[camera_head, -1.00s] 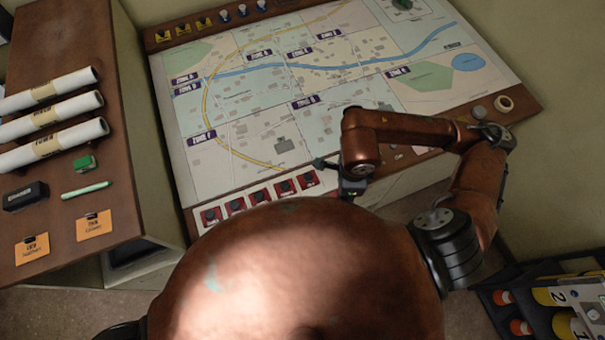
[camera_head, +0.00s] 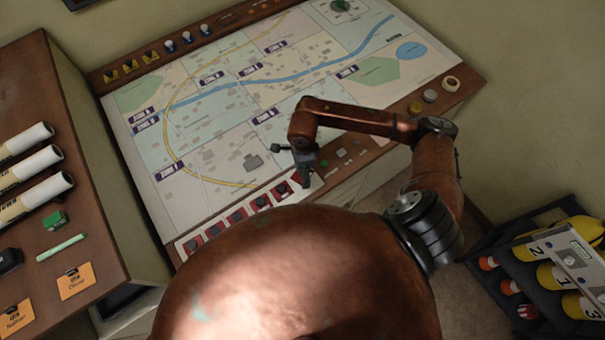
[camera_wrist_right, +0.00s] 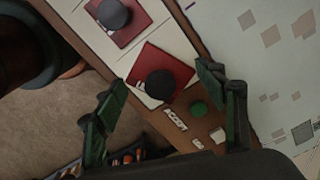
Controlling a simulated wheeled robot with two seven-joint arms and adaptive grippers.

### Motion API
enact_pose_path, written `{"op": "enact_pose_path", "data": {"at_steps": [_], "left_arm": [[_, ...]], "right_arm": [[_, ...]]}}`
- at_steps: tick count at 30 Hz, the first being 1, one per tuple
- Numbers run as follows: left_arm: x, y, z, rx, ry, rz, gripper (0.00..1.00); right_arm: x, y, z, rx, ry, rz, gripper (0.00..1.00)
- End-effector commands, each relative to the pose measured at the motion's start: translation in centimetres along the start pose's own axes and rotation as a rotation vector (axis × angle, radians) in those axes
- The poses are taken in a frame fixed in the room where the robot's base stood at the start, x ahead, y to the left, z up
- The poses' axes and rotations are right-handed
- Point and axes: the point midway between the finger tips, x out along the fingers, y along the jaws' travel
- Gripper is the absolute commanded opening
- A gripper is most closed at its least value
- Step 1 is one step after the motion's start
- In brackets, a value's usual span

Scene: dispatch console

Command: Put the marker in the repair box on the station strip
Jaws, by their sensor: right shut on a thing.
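My right gripper (camera_head: 298,165) is low over the front edge of the map console, at the right end of the station strip (camera_head: 225,232). In the right wrist view its fingers (camera_wrist_right: 163,84) stand either side of a round black knob (camera_wrist_right: 160,86), over a red square (camera_wrist_right: 168,60). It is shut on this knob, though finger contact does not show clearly. Another black knob (camera_wrist_right: 112,14) sits on the neighbouring red square. I cannot tell which thing is the marker, nor which square is the repair box. My left gripper is not in view.
A green button (camera_wrist_right: 199,108) and small white labels lie beside the strip. The left cabinet holds paper rolls (camera_head: 32,200), a pale green stick (camera_head: 61,248) and orange tags (camera_head: 75,281). A rack of yellow cylinders (camera_head: 548,275) stands at the lower right.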

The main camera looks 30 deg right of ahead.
Motion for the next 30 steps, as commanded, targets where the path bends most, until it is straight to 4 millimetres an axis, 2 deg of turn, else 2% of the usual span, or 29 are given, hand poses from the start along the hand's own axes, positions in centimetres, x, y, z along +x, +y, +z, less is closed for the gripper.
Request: {"op": "enact_pose_path", "data": {"at_steps": [7,18,19,26,30], "left_arm": [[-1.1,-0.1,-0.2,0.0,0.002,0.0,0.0],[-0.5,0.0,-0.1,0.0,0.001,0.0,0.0],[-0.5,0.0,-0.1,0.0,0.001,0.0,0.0],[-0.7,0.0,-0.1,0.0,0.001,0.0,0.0],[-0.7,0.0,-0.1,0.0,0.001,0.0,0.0]], "right_arm": [[3.0,-0.1,0.0,0.003,0.0,0.003,0.4],[3.7,-0.2,0.0,0.001,0.001,0.001,0.4],[3.7,-0.1,0.0,0.001,0.001,0.001,0.65],[3.6,-0.1,0.0,0.001,0.001,0.001,0.81],[3.5,-0.1,0.0,0.001,0.001,0.001,0.82]]}}
